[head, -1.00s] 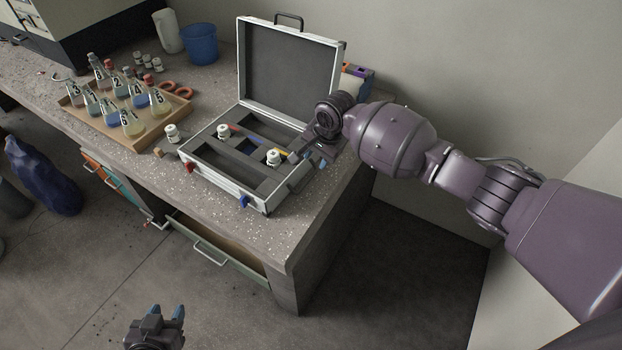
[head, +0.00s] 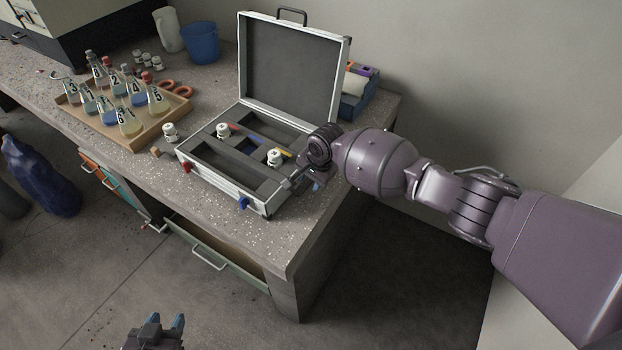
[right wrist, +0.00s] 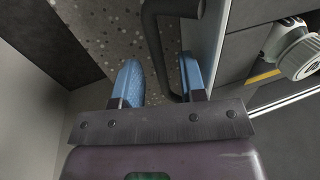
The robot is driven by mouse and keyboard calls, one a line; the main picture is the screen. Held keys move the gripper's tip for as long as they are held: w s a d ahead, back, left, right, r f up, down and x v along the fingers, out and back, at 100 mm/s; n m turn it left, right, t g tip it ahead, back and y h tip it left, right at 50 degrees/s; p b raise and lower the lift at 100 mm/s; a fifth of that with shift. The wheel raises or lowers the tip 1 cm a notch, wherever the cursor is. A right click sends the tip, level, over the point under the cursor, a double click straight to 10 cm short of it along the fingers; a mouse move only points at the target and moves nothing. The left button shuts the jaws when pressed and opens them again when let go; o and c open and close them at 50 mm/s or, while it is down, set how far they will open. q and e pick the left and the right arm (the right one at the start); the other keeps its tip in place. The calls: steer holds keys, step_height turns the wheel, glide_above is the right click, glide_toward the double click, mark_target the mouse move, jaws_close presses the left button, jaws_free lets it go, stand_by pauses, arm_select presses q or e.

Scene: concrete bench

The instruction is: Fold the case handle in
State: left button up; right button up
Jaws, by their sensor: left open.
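The silver case (head: 222,188) stands open on the bench, its grey-lined lid (head: 290,70) upright. Its dark side handle (right wrist: 153,45) sticks out from the case's right side in the right wrist view. My right gripper (right wrist: 163,80) is open at that side, with the handle's bar running between its two blue fingertips; I cannot tell if either finger touches it. In the head view my right gripper (head: 308,183) partly hides the handle. My left gripper (head: 165,326) is open and empty, low over the floor and away from the bench.
White jars (head: 274,157) sit in the case. A wooden tray (head: 150,138) of numbered flasks, another jar (head: 170,132) and a blue cup (head: 201,43) stand to the left. A blue box (head: 355,104) is behind the lid. A drawer (head: 215,252) is open below.

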jaws_close()
stand_by(0.3)
steer(key=shift+a+f+t+y+p, duration=0.1)
steer(key=shift+f+t+y+p, duration=0.35)
steer(key=shift+t+y, duration=0.3)
steer(key=shift+a+f+t+y+b, duration=0.15)
steer(key=shift+f+t+y+b, duration=0.2)
steer(key=shift+t+y, duration=0.5)
steer(key=shift+w+y, duration=0.2)
steer(key=shift+y, duration=0.3)
steer(key=shift+c, duration=0.3)
jaws_free()
steer(key=shift+r, duration=0.1)
steer(key=shift+o, duration=0.3)
